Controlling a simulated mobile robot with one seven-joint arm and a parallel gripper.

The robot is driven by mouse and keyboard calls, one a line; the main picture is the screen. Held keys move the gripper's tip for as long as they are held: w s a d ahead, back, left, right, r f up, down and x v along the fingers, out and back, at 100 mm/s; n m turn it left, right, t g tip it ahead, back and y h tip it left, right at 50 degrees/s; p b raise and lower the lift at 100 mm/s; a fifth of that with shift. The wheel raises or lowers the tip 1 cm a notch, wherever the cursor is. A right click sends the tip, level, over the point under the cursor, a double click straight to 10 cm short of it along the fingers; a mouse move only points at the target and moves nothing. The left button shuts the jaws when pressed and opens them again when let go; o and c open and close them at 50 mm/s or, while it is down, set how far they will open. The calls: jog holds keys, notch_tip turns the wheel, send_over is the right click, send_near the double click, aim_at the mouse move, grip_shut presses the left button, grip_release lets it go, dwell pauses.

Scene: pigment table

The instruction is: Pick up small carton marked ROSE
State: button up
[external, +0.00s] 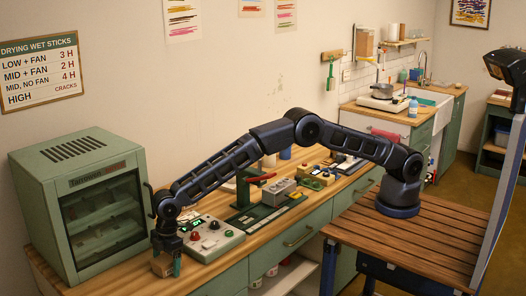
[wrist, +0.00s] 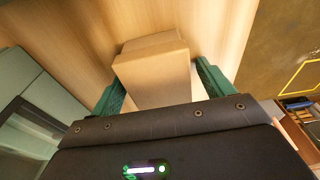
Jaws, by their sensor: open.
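A small brown carton (wrist: 152,72) stands on the wooden worktop between the two green fingers of my gripper (wrist: 158,92) in the wrist view. The fingers are open, one on each side, with a visible gap at least on the right. No ROSE marking can be read on the faces I see. In the external view the carton (external: 162,264) is at the front left of the worktop, partly hidden by my gripper (external: 168,262), which points down over it.
A green drying cabinet (external: 75,200) stands close on the left. A control box (external: 212,238) with knobs and a green display sits just to the right. The worktop's front edge is near the carton. A green press (external: 244,190) stands farther back.

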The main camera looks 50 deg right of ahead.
jog(key=shift+c, duration=0.2)
jog(key=c, duration=1.1)
